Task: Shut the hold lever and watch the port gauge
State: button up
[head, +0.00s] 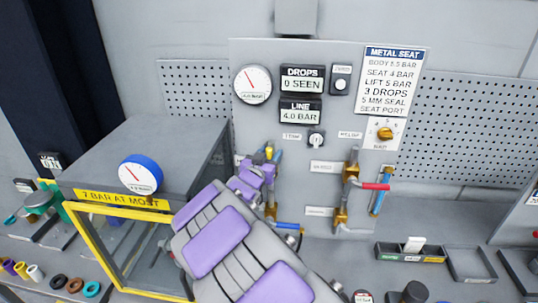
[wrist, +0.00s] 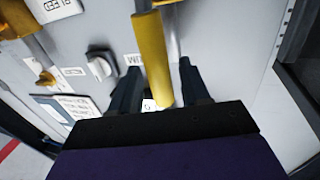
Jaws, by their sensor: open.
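A yellow lever (wrist: 155,60) runs between the two dark fingers of my open gripper (wrist: 157,66) in the wrist view; I cannot tell whether they touch it. In the head view my gripper (head: 269,157) is at the panel's lower left, with a small yellow part showing there. A red-handled lever (head: 375,186) and a blue-handled lever (head: 287,226) sit on the lower pipework. A round white gauge (head: 253,84) is at the panel's upper left. A blue-rimmed gauge (head: 140,174) stands on the grey box. I cannot read which is the port gauge or hold lever.
The DROPS display (head: 302,79) reads 0 SEEN and the LINE display (head: 301,110) reads 4.0 BAR. A yellow-framed box (head: 110,240) stands left of my arm. Trays (head: 410,253) lie on the bench at right. Small rings lie at lower left.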

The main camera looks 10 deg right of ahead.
jog(key=shift+a, duration=0.25)
jog(key=shift+c, duration=1.1)
jog(key=shift+d+r, duration=0.1)
grip_shut()
